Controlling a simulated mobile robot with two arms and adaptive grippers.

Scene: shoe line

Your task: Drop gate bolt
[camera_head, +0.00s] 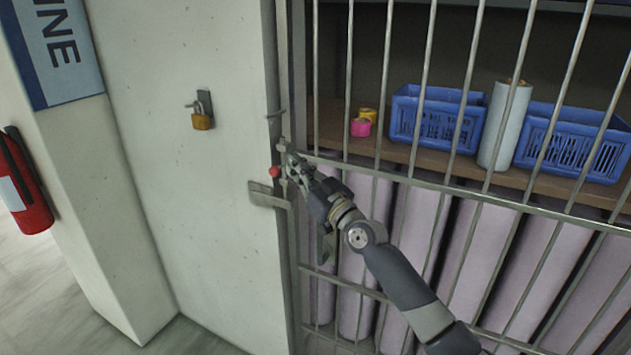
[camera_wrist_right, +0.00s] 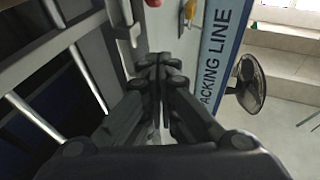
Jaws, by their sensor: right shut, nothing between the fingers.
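The barred gate (camera_head: 407,180) stands against the pale wall post. Its bolt hardware shows at the gate's left edge, with a red knob (camera_head: 274,172) and a grey metal plate (camera_head: 266,195) on the post. My right gripper (camera_head: 290,165) is right beside the red knob, shut and empty. In the right wrist view the shut fingers (camera_wrist_right: 158,62) point toward the wall, and the red knob (camera_wrist_right: 153,3) is at the top edge. Whether the fingers touch the bolt cannot be told; the gripper hides part of it. My left gripper is not in view.
A brass padlock (camera_head: 202,120) hangs on the wall to the left. A red fire extinguisher (camera_head: 24,185) is at the far left. Behind the bars are blue crates (camera_head: 436,117), a pale roll (camera_head: 504,125) and pink tape (camera_head: 360,127). A black fan (camera_wrist_right: 250,82) shows in the wrist view.

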